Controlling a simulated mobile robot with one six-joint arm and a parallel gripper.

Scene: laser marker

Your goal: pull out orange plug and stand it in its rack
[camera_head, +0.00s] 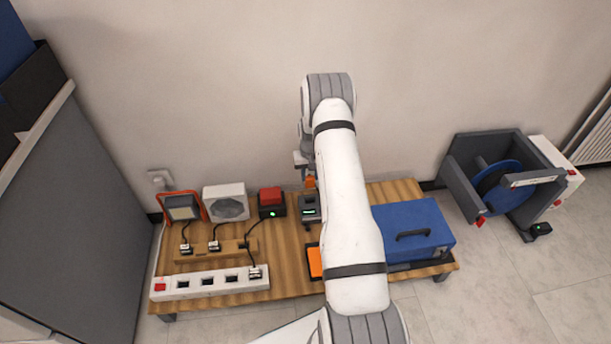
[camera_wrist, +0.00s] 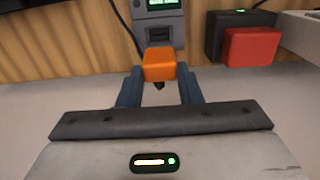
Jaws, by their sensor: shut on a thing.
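My gripper (camera_wrist: 160,88) is shut on an orange plug (camera_wrist: 159,65), one blue-grey finger on each side. The plug also shows in the head view (camera_head: 310,182), just above and behind the grey device (camera_head: 310,212) with a green display. In the wrist view, the device's lower face (camera_wrist: 160,33) shows beyond the plug. I cannot tell whether the plug touches it. An orange-surfaced tray (camera_head: 315,262) is partly hidden by my arm.
A white power strip (camera_head: 190,294) lies at the bench's front left, with a dark plug in its right end. A red-topped box (camera_head: 271,200) stands close left of the device. A blue case (camera_head: 420,228) stands right of my arm. The wall is close behind.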

